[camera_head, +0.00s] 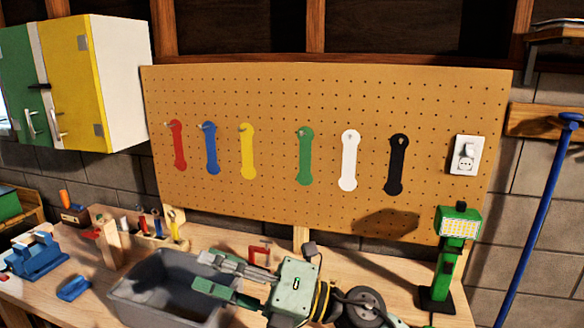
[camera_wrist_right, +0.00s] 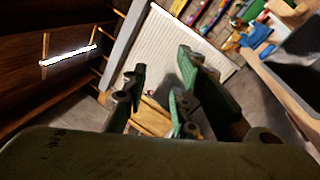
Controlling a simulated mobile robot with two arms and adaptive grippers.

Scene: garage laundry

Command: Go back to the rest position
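My right gripper (camera_head: 201,271) reaches in from the lower right, its green and grey fingers pointing left above the grey bin (camera_head: 130,298) on the workbench. The fingers are apart with nothing between them. The wrist view also shows the right gripper (camera_wrist_right: 160,75) with a clear gap between its fingers. My left gripper is in neither view.
The workbench (camera_head: 385,270) holds a green lamp (camera_head: 445,262), a red clamp (camera_head: 258,254), a blue vise (camera_head: 36,256) and a wooden tool rack (camera_head: 165,241). Behind stands a pegboard (camera_head: 275,120) with several coloured tags. A yellow-green cabinet (camera_head: 78,85) hangs at left.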

